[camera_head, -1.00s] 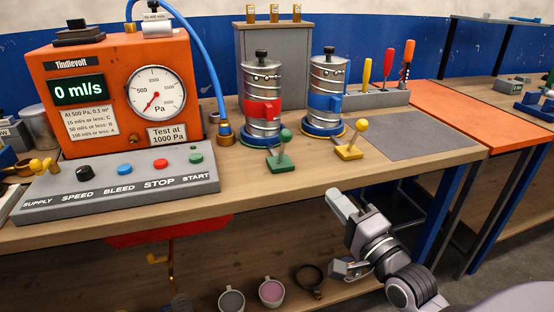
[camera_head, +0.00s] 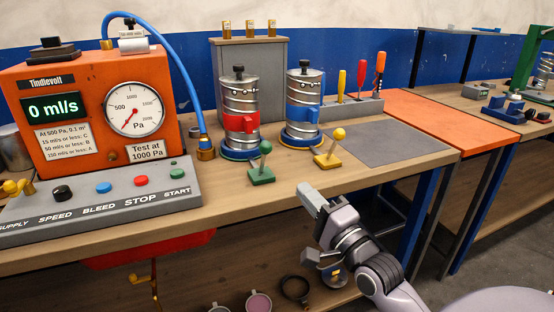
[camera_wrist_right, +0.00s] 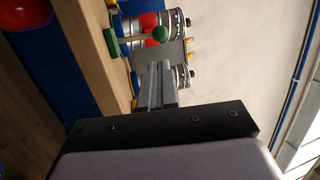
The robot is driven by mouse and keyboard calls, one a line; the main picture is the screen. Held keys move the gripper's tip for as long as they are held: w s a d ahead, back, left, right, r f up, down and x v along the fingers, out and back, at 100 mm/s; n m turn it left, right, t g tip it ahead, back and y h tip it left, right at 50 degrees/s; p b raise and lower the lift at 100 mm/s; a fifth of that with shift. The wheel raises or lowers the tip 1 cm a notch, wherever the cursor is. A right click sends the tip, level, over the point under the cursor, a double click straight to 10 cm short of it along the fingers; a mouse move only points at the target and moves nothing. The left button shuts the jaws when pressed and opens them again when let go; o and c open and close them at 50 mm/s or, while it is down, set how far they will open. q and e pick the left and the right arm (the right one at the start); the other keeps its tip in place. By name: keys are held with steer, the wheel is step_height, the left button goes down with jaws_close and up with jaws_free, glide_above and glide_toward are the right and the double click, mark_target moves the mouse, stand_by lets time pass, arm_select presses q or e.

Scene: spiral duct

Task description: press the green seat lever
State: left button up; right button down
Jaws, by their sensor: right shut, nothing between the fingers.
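The green seat lever (camera_head: 262,175) stands on the bench near its front edge, a green ball on a stalk over a green base. It stands before the metal duct piece with the red clamp (camera_head: 241,123). My right gripper (camera_head: 311,194) is shut and empty, at the bench's front edge, right of the green lever and apart from it. In the right wrist view the fingers (camera_wrist_right: 160,68) point toward the bench fittings, and the green ball (camera_wrist_right: 160,33) shows beyond their tips. My left gripper is not in view.
A yellow lever (camera_head: 327,161) stands right of the green one, close beyond my right gripper. The orange tester (camera_head: 85,85) with its grey control panel (camera_head: 100,205) is at left. A grey mat (camera_head: 375,143) lies clear at right. Cups (camera_head: 258,302) sit below the bench.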

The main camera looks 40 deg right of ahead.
mark_target(270, 152)
steer(key=p+x, duration=0.1)
steer(key=x, duration=1)
steer(key=shift+w, duration=0.25)
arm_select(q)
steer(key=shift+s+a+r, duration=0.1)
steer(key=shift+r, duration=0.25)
